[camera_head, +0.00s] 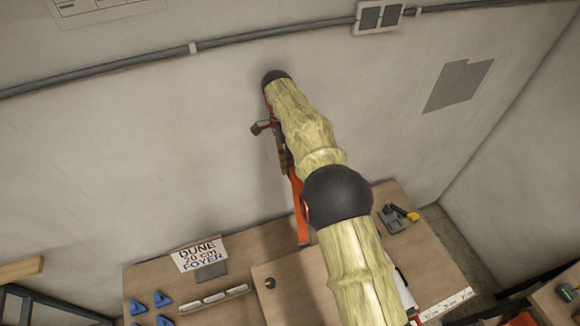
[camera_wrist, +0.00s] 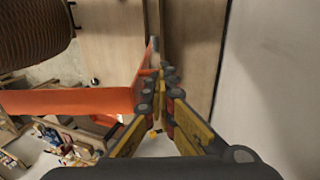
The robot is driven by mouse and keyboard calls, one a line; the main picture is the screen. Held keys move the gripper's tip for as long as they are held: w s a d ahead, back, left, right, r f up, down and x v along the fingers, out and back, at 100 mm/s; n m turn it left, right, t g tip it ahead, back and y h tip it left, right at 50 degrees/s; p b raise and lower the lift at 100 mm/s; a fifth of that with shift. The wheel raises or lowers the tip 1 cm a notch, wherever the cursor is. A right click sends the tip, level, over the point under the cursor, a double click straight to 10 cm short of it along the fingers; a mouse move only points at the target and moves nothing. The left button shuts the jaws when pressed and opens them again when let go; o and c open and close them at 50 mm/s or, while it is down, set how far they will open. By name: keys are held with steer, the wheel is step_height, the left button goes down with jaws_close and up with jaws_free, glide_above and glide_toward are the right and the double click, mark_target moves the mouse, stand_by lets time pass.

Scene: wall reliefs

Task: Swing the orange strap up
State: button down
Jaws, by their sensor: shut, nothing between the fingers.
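The orange strap (camera_head: 299,208) hangs down close to the wall in the head view, its right side partly hidden behind my arm. In the wrist view the orange strap (camera_wrist: 75,101) is a wide flat band running from the left edge to my fingertips. My gripper (camera_wrist: 161,88) has its yellow-and-dark fingers brought together, with nothing held between them. The fingertips are beside the strap's near end; I cannot tell whether they touch it. In the head view my gripper (camera_head: 285,166) is at the strap's upper part, mostly hidden by my arm.
A wooden bench (camera_head: 150,275) stands below against the wall, with a lettered sign (camera_head: 200,255), blue pieces (camera_head: 161,299) and a yellow-handled tool (camera_head: 405,213). A conduit (camera_head: 255,33) and a switch box (camera_head: 379,16) run above. The wall left of my arm is bare.

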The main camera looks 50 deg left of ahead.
mark_target(290, 176)
steer(key=c, duration=2.3)
jaws_free()
steer(key=shift+s+d+f+h, duration=0.2)
steer(key=shift+d+f, duration=0.15)
steer(key=shift+f, duration=0.4)
steer(key=shift+s+d+f+h, duration=0.15)
steer(key=shift+d+f, duration=0.15)
steer(key=shift+f, duration=0.45)
steer(key=o, duration=0.3)
steer(key=shift+o, duration=0.2)
step_height(290, 176, up, 13)
steer(key=a, duration=0.1)
steer(key=shift+w, duration=0.3)
steer(key=shift+f, duration=0.1)
steer(key=shift+f, duration=0.1)
